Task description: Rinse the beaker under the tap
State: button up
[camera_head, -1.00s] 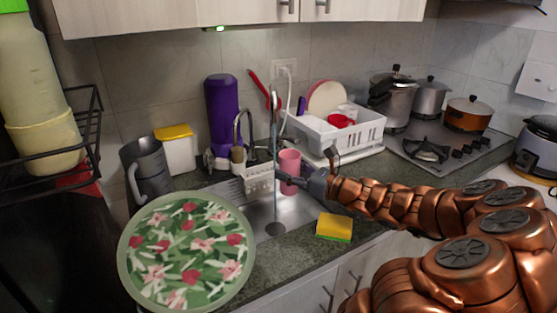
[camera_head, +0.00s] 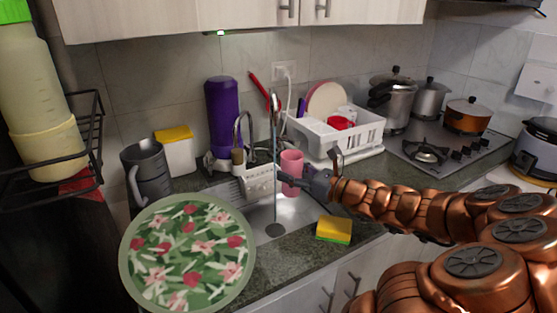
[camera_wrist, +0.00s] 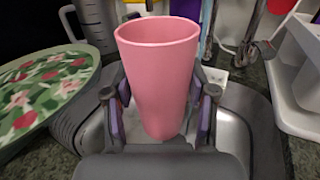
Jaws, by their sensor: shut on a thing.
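The beaker is a plain pink cup (camera_head: 292,163), upright over the sink (camera_head: 298,212). My gripper (camera_head: 290,181) is shut around its side. In the wrist view the beaker (camera_wrist: 158,80) stands between the two fingers of my gripper (camera_wrist: 161,115), its open rim facing up; its bottom is hidden. The curved metal tap (camera_head: 237,125) rises behind the sink. A thin vertical streak (camera_head: 275,205) that looks like running water comes down to the drain, just left of the beaker. The beaker appears beside the streak; I cannot tell whether water reaches it.
A white caddy (camera_head: 258,180) hangs at the sink's left. A yellow-green sponge (camera_head: 334,229) lies at the front right edge. A flowered plate (camera_head: 188,252) is at the left front. A grey jug (camera_head: 150,170), purple bottle (camera_head: 222,115) and white dish rack (camera_head: 340,138) stand behind.

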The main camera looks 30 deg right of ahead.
aim_at(294, 170)
jog(key=shift+s+a+r+p, duration=0.3)
jog(key=shift+s+r+p, duration=0.05)
jog(key=shift+s+r, duration=0.35)
jog(key=shift+s+a+r+p, duration=0.35)
jog(key=shift+s+r, duration=0.2)
jog(key=shift+s, duration=0.2)
